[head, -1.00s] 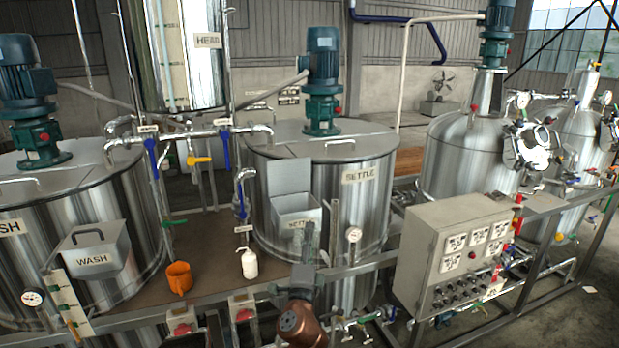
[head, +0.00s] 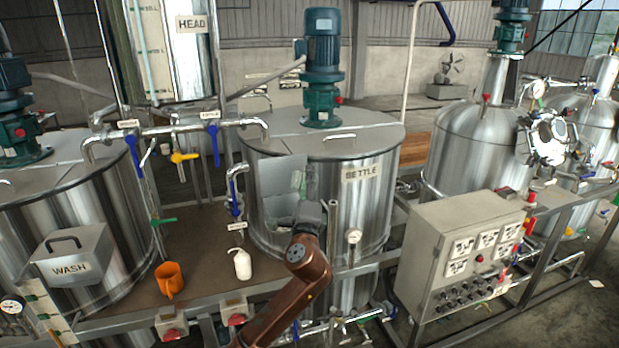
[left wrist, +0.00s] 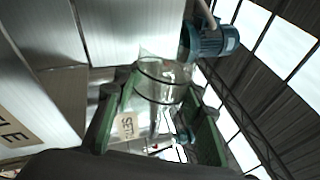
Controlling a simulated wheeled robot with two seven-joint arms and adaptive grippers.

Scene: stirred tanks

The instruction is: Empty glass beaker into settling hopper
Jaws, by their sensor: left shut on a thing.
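The settling hopper (head: 280,208) is a grey metal box on the front of the tank marked SETTLE (head: 362,215). Its raised plate (head: 277,178) stands behind its mouth. My left gripper (head: 311,212) is in front of the hopper's right side and hides part of it. In the left wrist view the green fingers (left wrist: 165,100) are shut on a clear glass beaker (left wrist: 163,78) with dark rings. In the head view the beaker is hard to make out. I cannot tell what it holds or whether it is tilted. My right gripper is not in view.
A tank with a WASH hopper (head: 72,256) stands at left. An orange jug (head: 169,280) and a white bottle (head: 242,265) stand on the bench. Pipes with blue valve handles (head: 235,196) run left of the hopper. A control box (head: 460,255) stands at right.

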